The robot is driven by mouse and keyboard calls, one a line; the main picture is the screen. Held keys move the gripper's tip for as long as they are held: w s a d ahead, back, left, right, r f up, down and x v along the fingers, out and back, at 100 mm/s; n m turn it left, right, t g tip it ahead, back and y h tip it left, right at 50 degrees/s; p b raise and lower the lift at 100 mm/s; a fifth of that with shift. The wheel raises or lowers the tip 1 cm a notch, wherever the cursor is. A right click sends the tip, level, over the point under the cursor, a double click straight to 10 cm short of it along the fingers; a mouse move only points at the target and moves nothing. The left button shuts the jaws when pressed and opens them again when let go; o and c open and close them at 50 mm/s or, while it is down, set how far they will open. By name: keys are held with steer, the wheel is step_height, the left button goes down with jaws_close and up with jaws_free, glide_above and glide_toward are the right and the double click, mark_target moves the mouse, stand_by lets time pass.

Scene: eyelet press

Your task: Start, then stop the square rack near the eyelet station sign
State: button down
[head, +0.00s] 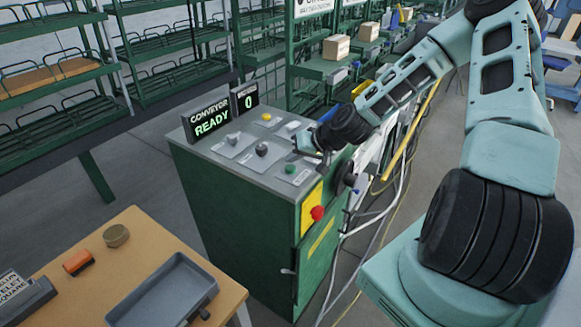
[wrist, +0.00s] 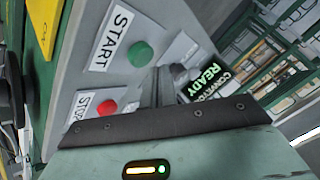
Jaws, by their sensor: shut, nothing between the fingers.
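A green console cabinet (head: 240,215) has a grey sloped top with several controls. Its green START button (wrist: 140,53) and red STOP button (wrist: 106,107) show in the wrist view, each beside its printed label. The green button also shows in the head view (head: 290,169). My gripper (head: 318,155) is over the right part of the console top, shut and empty. In the wrist view its fingers (wrist: 158,86) are beside the two buttons; contact cannot be told. The display (head: 210,119) reads CONVEYOR READY, and a smaller display (head: 245,97) reads 0.
A red mushroom knob (head: 317,213) sits on a yellow plate on the cabinet's side. A wooden table (head: 145,235) at lower left holds a grey tray (head: 165,292) and a sign (head: 18,290) reading EYELET SQUARE. Green racks (head: 160,50) stand behind. Cables hang right of the cabinet.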

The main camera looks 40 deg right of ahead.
steer(key=shift+f, duration=0.2)
stand_by(0.6)
steer(key=shift+f+b, duration=0.25)
steer(key=shift+b, duration=0.05)
